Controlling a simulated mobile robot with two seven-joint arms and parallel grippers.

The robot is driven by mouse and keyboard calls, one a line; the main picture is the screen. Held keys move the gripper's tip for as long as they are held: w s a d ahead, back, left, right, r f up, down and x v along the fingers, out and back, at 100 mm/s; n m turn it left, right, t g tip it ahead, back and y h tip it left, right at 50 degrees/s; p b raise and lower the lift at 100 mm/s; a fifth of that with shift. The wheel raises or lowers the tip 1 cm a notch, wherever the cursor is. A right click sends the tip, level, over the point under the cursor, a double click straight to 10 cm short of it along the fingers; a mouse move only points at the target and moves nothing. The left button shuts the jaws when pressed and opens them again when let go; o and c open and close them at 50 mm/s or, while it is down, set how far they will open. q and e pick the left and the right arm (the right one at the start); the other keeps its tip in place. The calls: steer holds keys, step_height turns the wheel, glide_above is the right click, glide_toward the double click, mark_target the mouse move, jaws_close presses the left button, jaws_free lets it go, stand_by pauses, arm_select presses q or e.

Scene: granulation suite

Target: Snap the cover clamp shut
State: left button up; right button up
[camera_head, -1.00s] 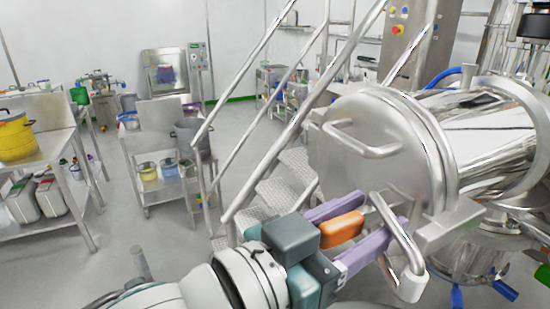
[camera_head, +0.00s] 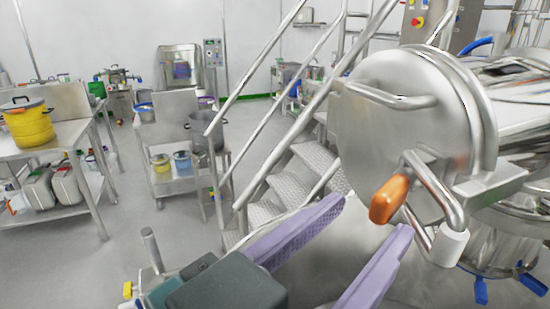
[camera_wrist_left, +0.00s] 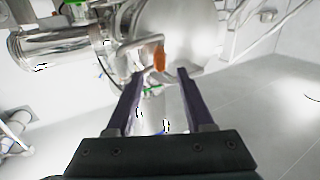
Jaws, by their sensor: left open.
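The round steel cover (camera_head: 405,125) closes the end of the vessel at the right in the head view. The cover clamp (camera_head: 436,190) is a bent metal bar with an orange grip (camera_head: 389,199) at the cover's lower edge. In the left wrist view, the orange grip (camera_wrist_left: 160,58) shows ahead of the fingers. My left gripper (camera_head: 372,212) has two purple fingers spread apart, with nothing between them. Its fingertips are below and short of the orange grip, apparently not touching it. How far the clamp is latched cannot be told. My right gripper is not in view.
Metal stairs with handrails (camera_head: 270,150) stand left of the vessel. A cart (camera_head: 178,184) with pots and a table (camera_head: 60,143) with a yellow pot (camera_head: 28,124) are farther left. Grey floor lies open between them.

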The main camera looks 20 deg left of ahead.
arm_select(q)
steer(key=s+a+n+g+y+p, duration=0.2)
steer(key=a+g+y+p, duration=0.35)
steer(key=a+p, duration=0.35)
steer(key=s+a+r+g+p, duration=0.1)
steer(key=s+a+g+p, duration=0.4)
steer(key=s, duration=0.6)
steer(key=shift+a+r+g+y+p, duration=0.2)
steer(key=shift+g+y+p, duration=0.15)
steer(key=shift+g+p, duration=0.75)
steer(key=shift+g, duration=0.25)
